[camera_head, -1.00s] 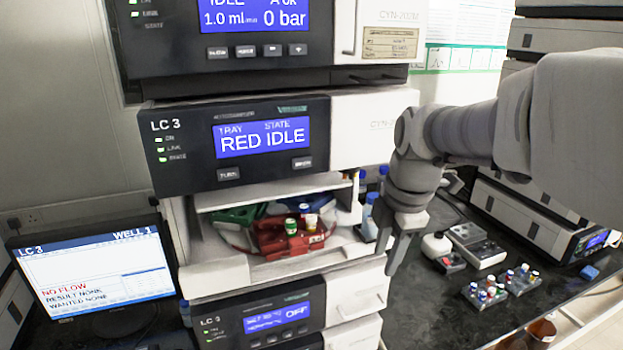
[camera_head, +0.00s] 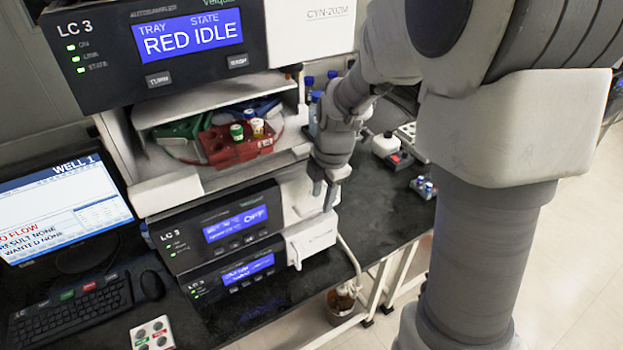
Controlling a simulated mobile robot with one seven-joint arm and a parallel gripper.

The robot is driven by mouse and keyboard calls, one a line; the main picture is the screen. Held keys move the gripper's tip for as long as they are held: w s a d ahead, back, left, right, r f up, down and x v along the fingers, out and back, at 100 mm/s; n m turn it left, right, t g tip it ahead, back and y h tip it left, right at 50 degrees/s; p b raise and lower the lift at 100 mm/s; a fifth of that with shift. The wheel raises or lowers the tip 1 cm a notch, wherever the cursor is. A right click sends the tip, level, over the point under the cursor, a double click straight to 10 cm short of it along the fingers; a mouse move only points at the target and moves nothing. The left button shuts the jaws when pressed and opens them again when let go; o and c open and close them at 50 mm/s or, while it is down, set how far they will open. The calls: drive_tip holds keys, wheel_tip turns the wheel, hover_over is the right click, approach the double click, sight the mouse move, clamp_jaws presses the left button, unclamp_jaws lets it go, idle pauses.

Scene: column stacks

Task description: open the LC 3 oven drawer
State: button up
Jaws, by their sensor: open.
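The LC 3 module whose screen reads OFF (camera_head: 235,222) stands below the open autosampler bay. It has a white front panel (camera_head: 293,190) at its right, which looks closed. Another LC 3 module (camera_head: 240,272) sits under it, with its own white front (camera_head: 318,234) and a handle at its left edge. I cannot read a label that says which one is the oven. My gripper (camera_head: 324,198) is open and empty, fingers pointing down, in front of the upper white panel and covering part of it. I cannot tell whether it touches the panel or its handle.
The autosampler above holds a red tray (camera_head: 232,144) with capped vials. A monitor (camera_head: 62,212) and keyboard (camera_head: 70,318) stand at left. A brown bottle (camera_head: 341,302) sits below the bench edge.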

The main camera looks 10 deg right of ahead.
drive_tip(key=shift+w+a+f, duration=0.1)
drive_tip(key=shift+w+f, duration=0.1)
drive_tip(key=shift+f, duration=1.1)
clamp_jaws()
idle(0.5)
